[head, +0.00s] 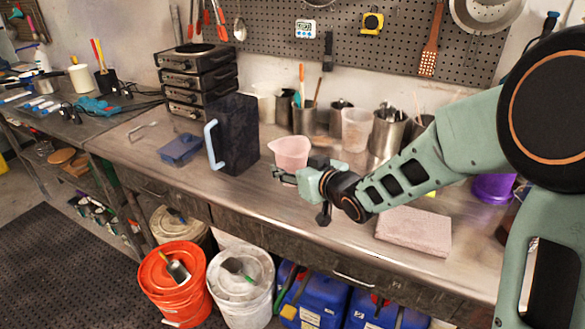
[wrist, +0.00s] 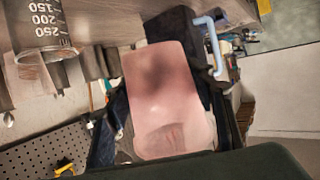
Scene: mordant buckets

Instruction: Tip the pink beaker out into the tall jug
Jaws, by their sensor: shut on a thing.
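The pink beaker (head: 290,153) is held upright or nearly so above the steel bench, just right of the tall jug. My gripper (head: 280,174) is shut on it. In the wrist view the pink beaker (wrist: 167,100) fills the middle, between the dark fingers. The tall jug (head: 234,132) is dark and see-through with a light blue handle on its left side. It stands upright on the bench. In the wrist view the jug (wrist: 180,28) shows behind the beaker, partly hidden by it. I cannot see what is inside the beaker or the jug.
A blue box (head: 181,149) lies left of the jug. Steel pots with tools (head: 388,132) and a clear beaker (head: 356,129) stand along the back. A pinkish slab (head: 414,230) lies at the bench front right. Black stacked units (head: 198,78) stand behind left. Bench is clear before the jug.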

